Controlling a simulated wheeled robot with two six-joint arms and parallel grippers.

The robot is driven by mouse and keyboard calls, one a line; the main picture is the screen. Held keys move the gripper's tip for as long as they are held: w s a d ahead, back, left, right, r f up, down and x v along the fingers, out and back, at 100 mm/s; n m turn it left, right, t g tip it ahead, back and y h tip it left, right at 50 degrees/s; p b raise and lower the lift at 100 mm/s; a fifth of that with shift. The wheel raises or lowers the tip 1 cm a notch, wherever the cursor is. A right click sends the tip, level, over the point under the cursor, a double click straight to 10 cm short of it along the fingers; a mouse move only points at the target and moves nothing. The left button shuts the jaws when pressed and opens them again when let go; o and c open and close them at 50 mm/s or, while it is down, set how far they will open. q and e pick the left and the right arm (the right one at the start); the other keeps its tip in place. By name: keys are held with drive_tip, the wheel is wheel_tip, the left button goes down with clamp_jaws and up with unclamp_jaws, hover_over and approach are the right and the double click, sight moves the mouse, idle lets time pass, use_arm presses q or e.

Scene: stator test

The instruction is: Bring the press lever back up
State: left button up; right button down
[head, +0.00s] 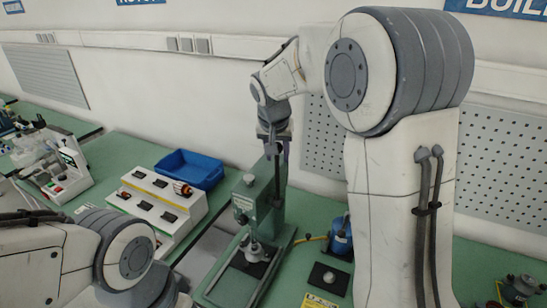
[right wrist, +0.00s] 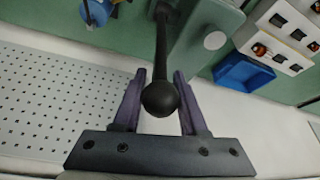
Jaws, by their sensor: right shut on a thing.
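The green arbor press (head: 243,200) stands on the bench in the middle of the head view. Its lever (head: 277,182) points up from the press head into my right gripper (head: 273,140), high above the bench. In the right wrist view the black lever rod (right wrist: 163,45) ends in a round black knob (right wrist: 160,98). The knob sits between the two fingers of my right gripper (right wrist: 160,100), which is shut on it. Below the press ram, a round metal part (head: 254,250) sits over the press base. My left arm shows at the lower left, but its gripper is out of view.
A white stepped rack (head: 157,207) with small parts and a blue bin (head: 188,168) stand left of the press. A perforated panel (head: 322,140) covers the wall behind.

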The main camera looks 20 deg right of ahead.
drive_tip(key=shift+s+f, duration=0.25)
drive_tip(key=shift+f, duration=0.15)
idle(0.8)
drive_tip(key=c, duration=0.5)
unclamp_jaws()
drive_tip(key=shift+o, duration=0.2)
drive_tip(key=shift+w, duration=0.1)
drive_tip(key=shift+r, duration=0.1)
drive_tip(key=shift+r, duration=0.1)
drive_tip(key=shift+r, duration=0.2)
drive_tip(key=b+v, duration=0.2)
drive_tip(key=v, duration=0.8)
drive_tip(key=shift+b, duration=0.35)
